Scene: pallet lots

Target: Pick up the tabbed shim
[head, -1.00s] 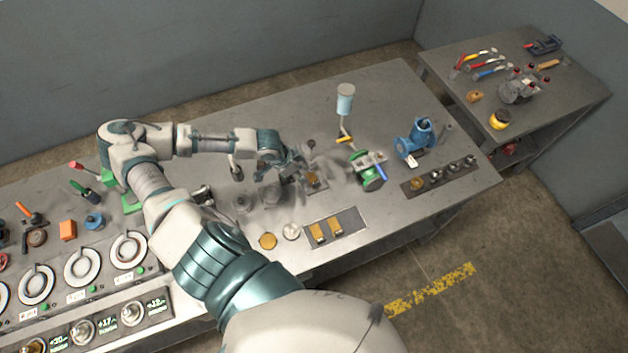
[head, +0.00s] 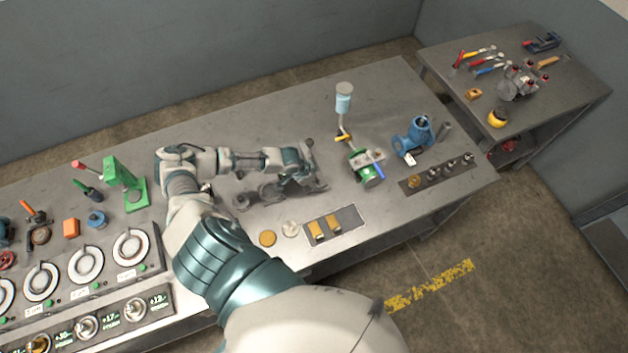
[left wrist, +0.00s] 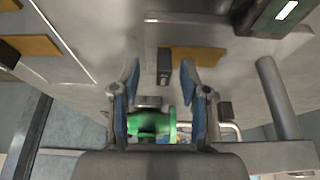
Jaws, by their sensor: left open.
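A flat brass piece with a dark upright tab (left wrist: 164,66), which looks like the tabbed shim, lies just beyond the fingertips. The tab is in line with the gap between the fingers, and I cannot tell whether it is within their reach. In the head view the gripper hides this piece. My right gripper is not in view.
A tray (head: 352,213) with two similar brass pieces lies nearer the bench's front edge. A green flanged part (head: 368,172) stands right of the gripper; it also shows in the left wrist view (left wrist: 150,122). A blue valve body (head: 412,140) is further right.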

